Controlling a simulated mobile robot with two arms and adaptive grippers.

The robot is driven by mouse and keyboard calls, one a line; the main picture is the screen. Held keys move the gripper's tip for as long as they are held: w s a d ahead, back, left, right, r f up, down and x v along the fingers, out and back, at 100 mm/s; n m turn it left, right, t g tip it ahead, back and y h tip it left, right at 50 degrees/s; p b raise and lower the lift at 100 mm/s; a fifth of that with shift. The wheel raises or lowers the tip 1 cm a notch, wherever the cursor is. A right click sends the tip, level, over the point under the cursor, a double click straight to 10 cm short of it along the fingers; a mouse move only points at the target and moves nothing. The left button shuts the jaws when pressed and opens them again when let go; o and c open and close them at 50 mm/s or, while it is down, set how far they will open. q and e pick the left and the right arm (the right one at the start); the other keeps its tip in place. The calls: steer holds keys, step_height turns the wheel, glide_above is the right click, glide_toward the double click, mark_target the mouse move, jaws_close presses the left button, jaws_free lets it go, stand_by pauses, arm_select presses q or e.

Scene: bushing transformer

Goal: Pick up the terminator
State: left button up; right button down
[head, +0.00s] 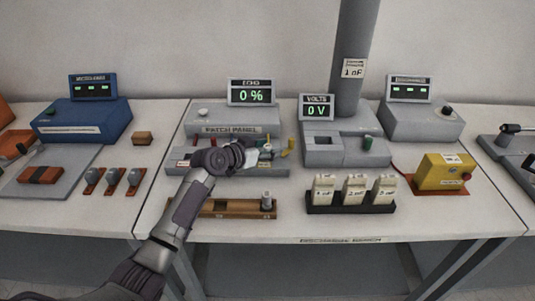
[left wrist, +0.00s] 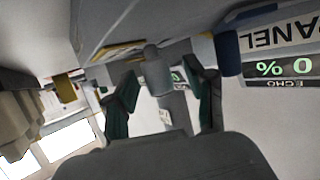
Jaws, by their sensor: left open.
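My left gripper (head: 248,157) is over the patch panel (head: 184,168) in the head view, its fingers largely hidden by my wrist. In the left wrist view the gripper (left wrist: 160,88) is open, with dark green finger pads apart. Another grey cylinder (head: 266,199) stands at the right end of a wooden rack (head: 236,209) in the head view. My right gripper is not in view.
Coloured plugs (head: 285,148) stand close to the gripper on the panel. The ECHO display (head: 251,92) reads 0 % behind it. A tray (head: 350,209) with white blocks and a yellow box (head: 445,173) stand to the right. The bench front is mostly clear.

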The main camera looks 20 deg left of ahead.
arm_select(q)
jaws_close()
